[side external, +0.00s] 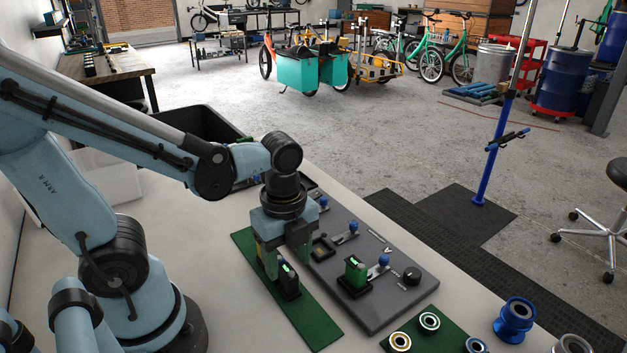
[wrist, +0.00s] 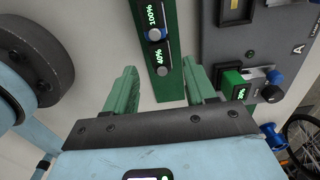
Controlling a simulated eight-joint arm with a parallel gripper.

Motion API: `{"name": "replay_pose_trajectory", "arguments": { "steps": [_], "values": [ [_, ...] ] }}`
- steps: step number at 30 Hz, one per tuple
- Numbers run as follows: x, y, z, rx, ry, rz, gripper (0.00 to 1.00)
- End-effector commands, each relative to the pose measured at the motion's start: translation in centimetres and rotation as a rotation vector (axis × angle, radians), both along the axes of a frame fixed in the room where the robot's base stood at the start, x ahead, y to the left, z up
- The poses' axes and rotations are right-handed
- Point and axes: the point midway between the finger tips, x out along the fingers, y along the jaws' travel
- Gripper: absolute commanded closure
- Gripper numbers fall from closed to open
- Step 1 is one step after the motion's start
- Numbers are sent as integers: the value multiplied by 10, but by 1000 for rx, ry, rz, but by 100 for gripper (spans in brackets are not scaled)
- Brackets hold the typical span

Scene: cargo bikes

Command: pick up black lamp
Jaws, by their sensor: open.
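A small black lamp with a lit green display stands on a green mat (side external: 316,322). In the side view the black lamp (side external: 289,284) is below and between my gripper's fingers. In the wrist view the black lamp (wrist: 159,54) reads 40% and lies between the fingertips in the picture. Right behind it is a second lamp (wrist: 154,14) that reads 100% and has a blue end. My gripper (side external: 286,258) is open and points down over the mat. Its green fingers (wrist: 161,74) show in the wrist view with nothing held. I cannot tell whether a finger touches the lamp.
A grey panel (side external: 383,312) with blue-knobbed levers lies right of the mat and holds a green lamp (side external: 355,273). A second green mat (side external: 450,335) bears rings. A blue spool (side external: 515,318) stands near the front right. A black bin (side external: 195,125) is behind.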

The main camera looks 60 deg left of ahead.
Motion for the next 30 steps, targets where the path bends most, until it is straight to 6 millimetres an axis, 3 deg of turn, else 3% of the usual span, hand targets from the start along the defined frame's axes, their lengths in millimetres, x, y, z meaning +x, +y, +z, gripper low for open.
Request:
{"name": "replay_pose_trajectory", "arguments": {
  "steps": [15,28,30],
  "values": [
    [2,2,-42,-1,-1,0,45],
    [2,2,-49,-2,-1,-1,45],
    [2,2,-49,-2,-1,-1,54]
  ]
}}
